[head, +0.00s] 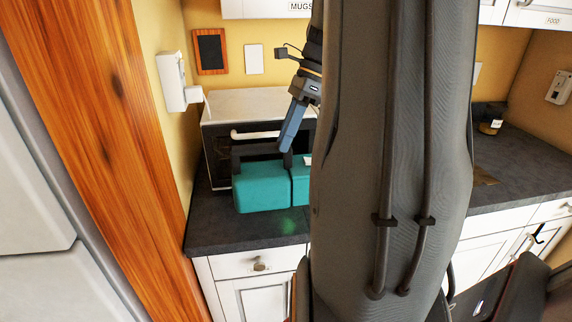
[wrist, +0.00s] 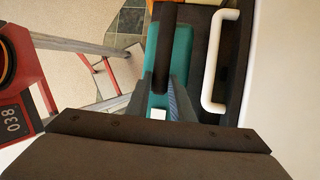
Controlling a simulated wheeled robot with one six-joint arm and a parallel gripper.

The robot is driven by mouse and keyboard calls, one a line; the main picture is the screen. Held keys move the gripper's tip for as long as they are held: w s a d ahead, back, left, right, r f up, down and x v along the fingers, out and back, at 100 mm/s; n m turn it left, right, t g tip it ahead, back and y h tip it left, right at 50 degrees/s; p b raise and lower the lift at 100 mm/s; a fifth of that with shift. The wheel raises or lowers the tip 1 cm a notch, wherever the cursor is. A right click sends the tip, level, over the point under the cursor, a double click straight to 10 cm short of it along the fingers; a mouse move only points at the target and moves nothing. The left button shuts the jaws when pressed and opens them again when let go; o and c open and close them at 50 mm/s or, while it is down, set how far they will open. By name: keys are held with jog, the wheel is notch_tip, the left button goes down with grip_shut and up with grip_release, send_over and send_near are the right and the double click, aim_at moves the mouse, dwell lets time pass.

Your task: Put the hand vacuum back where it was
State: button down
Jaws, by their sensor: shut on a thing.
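The hand vacuum (head: 262,188) is a teal body with a black handle, in front of the microwave over the dark counter. My arm hides its right part in the head view. My gripper (head: 286,148) reaches down from above with its blue-grey fingers at the black handle. In the wrist view the teal body (wrist: 181,60) lies under the black handle bar, and my gripper (wrist: 163,90) is shut on the vacuum at that bar. I cannot tell whether the vacuum rests on the counter (head: 215,235) or hangs just above it.
The microwave (head: 255,103) stands close behind the vacuum; its white handle (wrist: 218,60) is close beside it. A white wall unit (head: 172,82) is at left, near the wooden panel (head: 105,120). A dark jar (head: 489,118) stands at the back right.

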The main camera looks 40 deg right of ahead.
aim_at(286, 156)
jog(key=shift+f+p, duration=0.65)
jog(key=shift+f, duration=2.15)
jog(key=c, duration=1.5)
grip_release()
jog(key=shift+f, duration=0.1)
jog(key=shift+c, duration=0.2)
jog(key=b+v, duration=0.3)
jog(key=v, duration=0.9)
jog(key=shift+a, duration=0.1)
